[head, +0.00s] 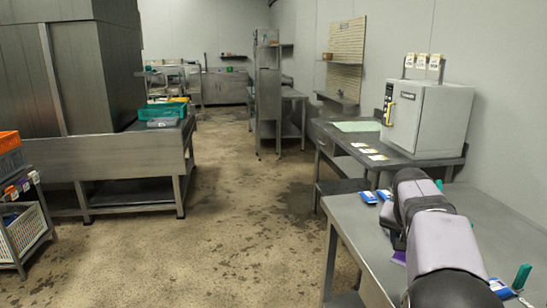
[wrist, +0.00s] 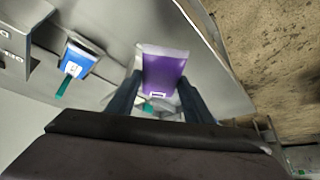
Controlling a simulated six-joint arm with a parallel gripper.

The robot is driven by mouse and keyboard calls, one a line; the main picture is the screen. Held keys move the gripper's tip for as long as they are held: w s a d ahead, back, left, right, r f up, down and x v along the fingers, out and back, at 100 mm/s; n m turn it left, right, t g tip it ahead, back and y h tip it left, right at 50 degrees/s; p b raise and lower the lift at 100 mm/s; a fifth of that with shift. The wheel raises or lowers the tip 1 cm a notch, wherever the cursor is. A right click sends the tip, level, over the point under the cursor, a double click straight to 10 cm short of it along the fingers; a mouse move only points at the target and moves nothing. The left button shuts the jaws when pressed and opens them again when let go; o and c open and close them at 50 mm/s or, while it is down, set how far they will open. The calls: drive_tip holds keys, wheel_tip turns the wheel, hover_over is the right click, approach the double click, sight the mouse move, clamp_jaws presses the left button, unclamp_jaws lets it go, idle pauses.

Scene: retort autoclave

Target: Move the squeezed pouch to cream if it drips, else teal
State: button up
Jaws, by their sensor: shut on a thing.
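My gripper (wrist: 158,84) is shut on a purple pouch (wrist: 165,68), which sits between the two dark fingers in the wrist view. A purple corner (head: 399,258) shows beside my arm in the head view; the fingers are hidden there. No drip shows on the pouch, but its underside is hidden. A teal crate (head: 165,110) stands on the left steel table in the head view. A cream basket (head: 24,230) sits on the lower shelf of a rack at the far left.
Blue pouches (head: 369,197) lie on the near steel bench (head: 350,222); one with a teal clip (wrist: 62,88) is left of my gripper. A grey autoclave (head: 430,118) stands on the bench behind. An orange crate (head: 10,160) tops the left rack. The middle floor is clear.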

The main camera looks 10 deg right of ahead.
drive_tip(key=s+a+f+n+t+y+p, duration=0.1)
drive_tip(key=s+a+f+n+y+p, duration=0.15)
drive_tip(key=a, duration=0.75)
drive_tip(key=s+a+f+n+t+y+p, duration=0.15)
drive_tip(key=a+f+n, duration=0.25)
drive_tip(key=a, duration=0.6)
drive_tip(key=s+a+f+n+y+p, duration=0.1)
drive_tip(key=s+a+f+n+p, duration=0.25)
drive_tip(key=a, duration=0.65)
wheel_tip(320, 180, up, 11)
drive_tip(key=w+p, duration=0.2)
drive_tip(key=p, duration=1.1)
drive_tip(key=shift+w+d+f+p, duration=0.2)
drive_tip(key=shift+w+p, duration=0.1)
drive_tip(key=shift+p, duration=0.1)
drive_tip(key=shift+d, duration=0.15)
